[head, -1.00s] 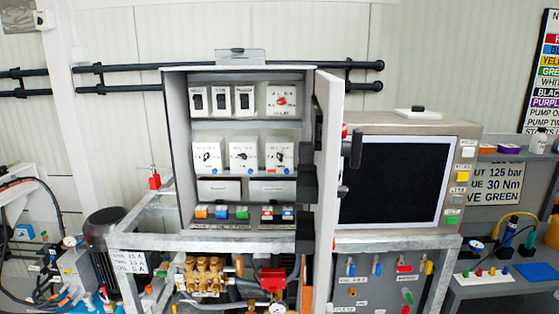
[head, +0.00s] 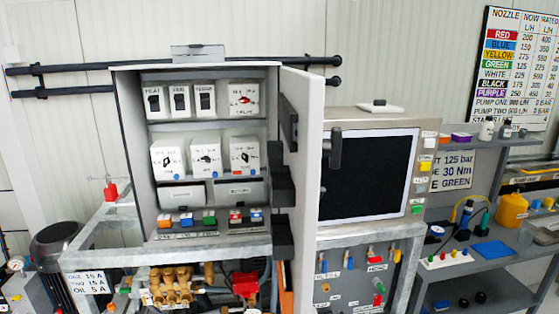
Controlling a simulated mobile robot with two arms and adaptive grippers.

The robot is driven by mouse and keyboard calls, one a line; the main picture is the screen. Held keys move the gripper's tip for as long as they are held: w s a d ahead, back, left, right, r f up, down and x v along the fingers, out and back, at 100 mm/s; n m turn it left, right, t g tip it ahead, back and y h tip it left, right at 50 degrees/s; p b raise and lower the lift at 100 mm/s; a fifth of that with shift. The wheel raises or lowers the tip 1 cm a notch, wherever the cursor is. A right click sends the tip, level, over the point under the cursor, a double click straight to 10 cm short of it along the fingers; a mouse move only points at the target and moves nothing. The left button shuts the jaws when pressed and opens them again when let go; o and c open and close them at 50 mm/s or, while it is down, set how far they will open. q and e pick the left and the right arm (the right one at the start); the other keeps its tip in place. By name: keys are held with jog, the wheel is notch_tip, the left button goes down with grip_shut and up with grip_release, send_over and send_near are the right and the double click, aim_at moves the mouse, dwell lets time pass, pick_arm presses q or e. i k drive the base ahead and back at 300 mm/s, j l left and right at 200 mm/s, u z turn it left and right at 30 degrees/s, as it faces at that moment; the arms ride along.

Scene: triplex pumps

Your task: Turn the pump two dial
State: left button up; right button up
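An open grey cabinet (head: 133,150) stands on a metal frame. Its middle row holds three white dial boxes with dark knobs: a left dial (head: 167,159), a middle dial (head: 205,158) and a right dial (head: 244,155). Their labels are too small to read, so I cannot tell which one is the pump two dial. A red rotary switch (head: 244,99) sits at the upper right, beside several dark rocker switches (head: 179,99). Neither of my grippers is in view.
The cabinet door (head: 308,170) stands open on the right, with black blocks on its inner side and a dark handle (head: 335,148). A dark screen (head: 366,175) is beyond it. Brass fittings (head: 170,287) sit below. The space before the dials looks clear.

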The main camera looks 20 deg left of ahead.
aim_at(245, 156)
jog(key=j+z, duration=0.2)
jog(key=j, duration=0.3)
jog(key=j+z, duration=0.15)
jog(key=j, duration=0.4)
jog(key=k+j+z, duration=0.2)
jog(key=j, duration=0.3)
jog(key=j+z, duration=0.2)
jog(key=j, duration=0.3)
jog(key=k+j+z, duration=0.15)
jog(key=j, duration=0.35)
